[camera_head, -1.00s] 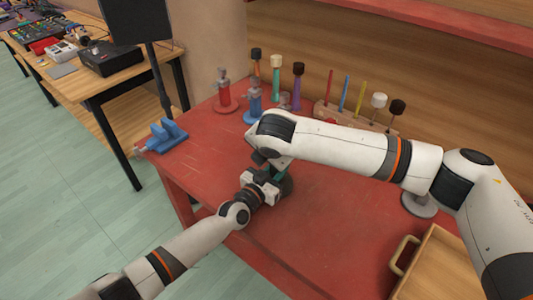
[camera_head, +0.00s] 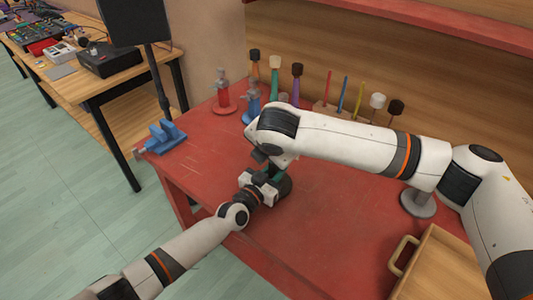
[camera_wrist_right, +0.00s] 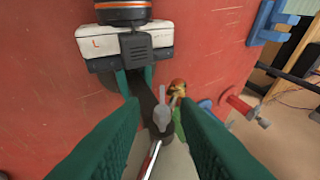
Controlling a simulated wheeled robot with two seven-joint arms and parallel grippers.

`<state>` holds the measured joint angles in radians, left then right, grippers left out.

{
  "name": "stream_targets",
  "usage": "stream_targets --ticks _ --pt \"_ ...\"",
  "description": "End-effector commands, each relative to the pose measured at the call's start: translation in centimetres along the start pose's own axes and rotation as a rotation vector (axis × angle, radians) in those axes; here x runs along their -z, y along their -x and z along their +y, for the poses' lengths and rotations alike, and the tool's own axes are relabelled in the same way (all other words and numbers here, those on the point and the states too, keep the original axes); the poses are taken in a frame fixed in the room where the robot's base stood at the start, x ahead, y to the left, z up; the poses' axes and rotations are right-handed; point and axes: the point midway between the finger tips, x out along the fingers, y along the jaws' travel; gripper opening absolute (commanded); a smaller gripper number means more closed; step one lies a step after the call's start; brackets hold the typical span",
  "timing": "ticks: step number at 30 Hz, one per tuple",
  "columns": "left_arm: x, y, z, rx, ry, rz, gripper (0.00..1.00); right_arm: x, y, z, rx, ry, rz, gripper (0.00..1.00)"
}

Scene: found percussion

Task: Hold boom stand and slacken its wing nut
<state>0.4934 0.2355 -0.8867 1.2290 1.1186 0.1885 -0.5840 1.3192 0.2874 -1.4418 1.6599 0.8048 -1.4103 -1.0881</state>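The boom stand shows in the right wrist view as a dark post (camera_wrist_right: 147,95) with a grey wing nut (camera_wrist_right: 162,116) on it. In the head view its dark round base (camera_head: 285,187) is mostly hidden behind my grippers. My left gripper (camera_wrist_right: 136,80), marked L, has its teal fingers closed on either side of the post. My right gripper (camera_wrist_right: 162,125) points down from above, with its teal fingers apart and the wing nut in the gap between them. Neither finger clearly touches the nut. My right arm hides the right gripper's tips in the head view.
Red and blue stands (camera_head: 222,97) and several coloured-handled mallets stand at the back of the red table (camera_head: 330,220). A blue vise (camera_head: 165,136) sits at the left corner. A wooden tray (camera_head: 440,265) is at front right. The table's middle is clear.

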Motion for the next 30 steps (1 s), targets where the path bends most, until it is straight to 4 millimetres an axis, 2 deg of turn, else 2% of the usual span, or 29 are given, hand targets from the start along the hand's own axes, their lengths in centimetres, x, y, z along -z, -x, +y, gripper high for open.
stream_targets --ticks 6,12,18,27,28,30 --pt "0.3 0.1 -0.1 0.003 0.001 0.008 0.0 0.1 4.9 -0.1 0.003 0.001 0.004 0.28" --pt "0.4 0.1 -0.2 0.004 0.001 0.008 0.0 0.1 7.8 -0.1 0.002 0.0 0.004 0.28" --pt "0.4 0.1 -0.2 0.005 0.001 0.008 0.0 0.1 8.7 0.1 -0.001 0.0 0.004 0.28" --pt "0.4 0.1 -0.3 0.005 0.002 0.009 0.0 0.1 8.7 0.0 -0.001 0.0 0.004 0.28" --pt "0.4 0.1 -0.3 0.005 0.002 0.009 0.28 0.1 8.7 0.0 -0.001 0.0 0.004 0.28" --pt "0.3 0.1 -0.2 0.005 0.001 0.008 0.4 0.1 8.7 0.0 -0.001 0.0 0.004 0.28"
